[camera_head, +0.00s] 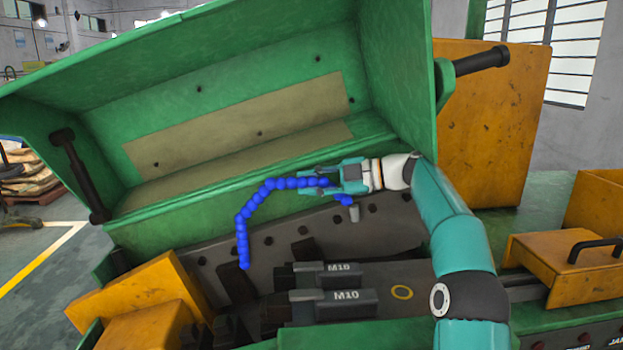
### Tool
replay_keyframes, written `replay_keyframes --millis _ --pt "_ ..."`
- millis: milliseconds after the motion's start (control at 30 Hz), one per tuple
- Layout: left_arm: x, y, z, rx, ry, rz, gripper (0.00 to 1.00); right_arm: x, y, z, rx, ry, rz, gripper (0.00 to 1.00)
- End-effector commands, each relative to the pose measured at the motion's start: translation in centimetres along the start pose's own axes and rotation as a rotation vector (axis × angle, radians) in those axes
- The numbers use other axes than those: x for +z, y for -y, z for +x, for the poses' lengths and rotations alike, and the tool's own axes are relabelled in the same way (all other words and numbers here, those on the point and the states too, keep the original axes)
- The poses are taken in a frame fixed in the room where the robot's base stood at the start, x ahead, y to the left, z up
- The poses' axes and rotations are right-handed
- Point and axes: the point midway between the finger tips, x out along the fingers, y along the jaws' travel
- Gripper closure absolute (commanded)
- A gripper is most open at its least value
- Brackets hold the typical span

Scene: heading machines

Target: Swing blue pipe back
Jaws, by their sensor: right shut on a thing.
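The blue pipe (251,205) is a bent chain of beads. It rises from its low end on the left, arches over, and runs right into my right gripper (312,183). The right gripper is shut on the pipe, in front of the green cover's lower edge. A short piece of the pipe shows again below the gripper, by a small grey fitting (354,213). The gripper hides part of the pipe between. My left gripper is not in the picture.
The green cover (230,62) stands open behind the pipe. A yellow box with a handle (560,262) is at right, and yellow blocks (150,293) are at lower left.

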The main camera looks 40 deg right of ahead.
Motion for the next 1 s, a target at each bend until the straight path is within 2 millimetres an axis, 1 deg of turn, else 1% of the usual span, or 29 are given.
replay_keyframes --millis 33,167,200,333,367,667,767,867,1000 --pt "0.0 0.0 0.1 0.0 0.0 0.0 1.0 0.0 0.3 0.3 -0.009 -0.007 -0.002 1.0" --pt "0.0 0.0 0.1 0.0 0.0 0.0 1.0 0.0 0.4 0.2 -0.009 -0.008 -0.002 1.0" --pt "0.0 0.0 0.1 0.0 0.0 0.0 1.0 0.0 0.4 0.2 -0.009 -0.008 -0.002 0.74" --pt "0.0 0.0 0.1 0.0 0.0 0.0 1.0 0.0 0.3 0.1 -0.006 -0.005 -0.001 0.52" --pt "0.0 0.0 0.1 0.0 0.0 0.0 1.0 0.0 0.3 0.0 -0.005 -0.004 -0.001 0.5" --pt "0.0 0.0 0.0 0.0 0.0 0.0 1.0 0.1 0.1 -0.5 0.001 0.002 0.0 0.5" --pt "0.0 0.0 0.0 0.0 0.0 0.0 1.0 0.1 0.1 -1.0 0.003 0.003 0.0 0.5" --pt "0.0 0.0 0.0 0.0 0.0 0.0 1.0 0.2 0.1 -2.2 0.004 0.006 0.001 0.5" --pt "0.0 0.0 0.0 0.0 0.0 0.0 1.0 0.2 0.1 -4.7 0.004 0.007 0.001 0.5"
